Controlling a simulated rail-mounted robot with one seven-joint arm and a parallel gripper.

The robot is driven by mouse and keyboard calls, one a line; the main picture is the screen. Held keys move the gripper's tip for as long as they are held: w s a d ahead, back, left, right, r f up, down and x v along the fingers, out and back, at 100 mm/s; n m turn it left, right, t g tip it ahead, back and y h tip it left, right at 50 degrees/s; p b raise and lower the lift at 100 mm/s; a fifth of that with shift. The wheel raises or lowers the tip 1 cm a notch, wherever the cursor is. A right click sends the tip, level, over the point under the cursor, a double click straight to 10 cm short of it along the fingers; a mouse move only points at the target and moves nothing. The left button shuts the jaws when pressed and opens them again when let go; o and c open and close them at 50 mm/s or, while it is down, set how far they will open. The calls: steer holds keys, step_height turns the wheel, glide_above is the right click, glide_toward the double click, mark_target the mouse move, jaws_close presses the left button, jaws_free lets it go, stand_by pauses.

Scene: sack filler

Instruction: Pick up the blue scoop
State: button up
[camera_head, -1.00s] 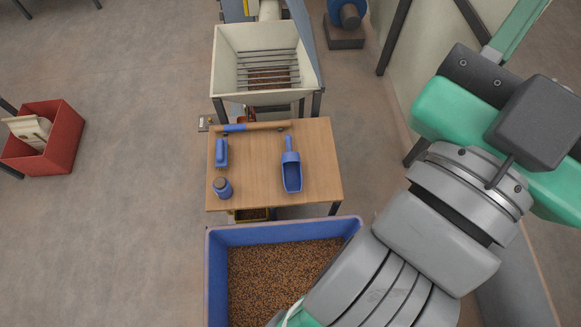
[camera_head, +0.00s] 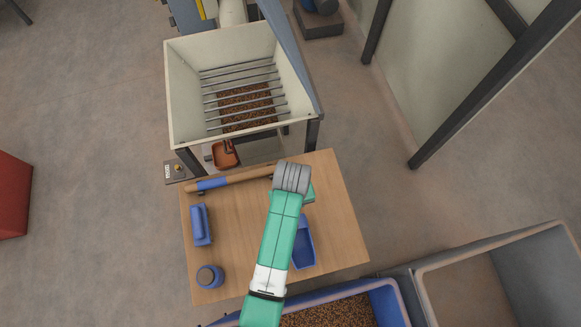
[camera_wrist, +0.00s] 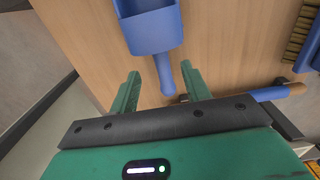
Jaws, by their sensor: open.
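The blue scoop (camera_head: 304,248) lies on the wooden table (camera_head: 232,250); in the head view my arm hides its handle and part of its bowl. In the wrist view the scoop (camera_wrist: 154,28) is at the top, its handle pointing down toward my gripper (camera_wrist: 158,72). My gripper is open, and the end of the handle shows between its two fingers. I cannot tell how far above the handle the fingers are. In the head view my arm also hides most of the gripper.
A blue-banded wooden stick (camera_head: 228,180) lies along the table's far edge. A blue brush (camera_head: 201,225) and a blue jar (camera_head: 209,276) stand at left. A grated hopper (camera_head: 185,95) is behind; a blue bin of pellets (camera_head: 390,300) and a grey bin (camera_head: 480,262) are in front.

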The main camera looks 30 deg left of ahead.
steer(key=shift+s+d+f, duration=0.1)
steer(key=shift+d+f, duration=0.05)
steer(key=shift+f, duration=0.15)
steer(key=f, duration=0.4)
steer(key=f+b, duration=0.1)
steer(key=f, duration=0.1)
steer(key=shift+s+d+f, duration=0.15)
steer(key=shift+s, duration=0.2)
steer(key=shift+w+f, duration=0.1)
steer(key=shift+f, duration=0.3)
steer(key=shift+c, duration=0.5)
jaws_close()
